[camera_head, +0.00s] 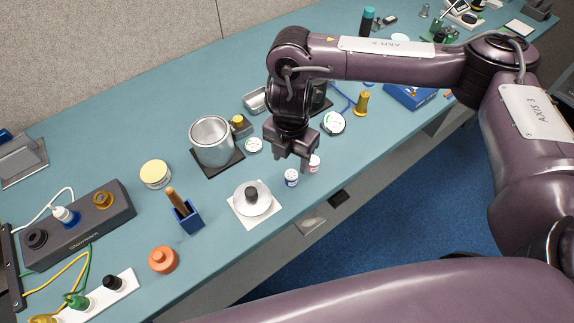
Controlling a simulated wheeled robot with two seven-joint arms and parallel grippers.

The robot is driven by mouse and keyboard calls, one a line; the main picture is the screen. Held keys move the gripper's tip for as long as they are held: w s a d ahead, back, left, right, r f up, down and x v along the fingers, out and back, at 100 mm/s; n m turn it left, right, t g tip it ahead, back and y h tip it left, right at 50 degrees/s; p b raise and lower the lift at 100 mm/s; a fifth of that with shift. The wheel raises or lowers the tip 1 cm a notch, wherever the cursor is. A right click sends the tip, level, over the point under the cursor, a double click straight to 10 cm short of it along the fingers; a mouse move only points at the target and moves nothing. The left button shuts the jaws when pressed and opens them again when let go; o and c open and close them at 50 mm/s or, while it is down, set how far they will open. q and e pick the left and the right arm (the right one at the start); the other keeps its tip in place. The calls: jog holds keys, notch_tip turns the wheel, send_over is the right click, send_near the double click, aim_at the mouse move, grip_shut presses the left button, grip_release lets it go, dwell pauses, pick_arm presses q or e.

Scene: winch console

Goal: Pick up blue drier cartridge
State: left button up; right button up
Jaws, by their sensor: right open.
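A small white cylinder with a blue marking (291,177), which looks like the blue drier cartridge, stands upright near the front edge of the bench. A similar white cylinder with a red marking (314,164) stands just behind it to the right. My right gripper (291,150) is open and points down close to both cylinders. It looks empty. One finger partly overlaps the red-marked cylinder in the picture, and I cannot tell whether they touch. The blue-marked cylinder shows just below the fingers in the picture. My left gripper is not in view.
A metal pot (212,141) stands on a dark mat left of the gripper. A round white-faced gauge (334,123) and a brass piece (361,103) stand to the right.

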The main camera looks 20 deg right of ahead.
aim_at(291, 174)
jog(key=shift+s+f, duration=0.8)
jog(key=shift+f, duration=0.2)
jog(key=shift+w+f, duration=0.2)
jog(key=shift+f, duration=0.45)
jog(key=shift+w+f, duration=0.15)
jog(key=shift+f, duration=0.45)
notch_tip(291, 174, down, 2)
jog(key=shift+w+f, duration=0.1)
jog(key=c, duration=0.8)
jog(key=shift+c, duration=1.2)
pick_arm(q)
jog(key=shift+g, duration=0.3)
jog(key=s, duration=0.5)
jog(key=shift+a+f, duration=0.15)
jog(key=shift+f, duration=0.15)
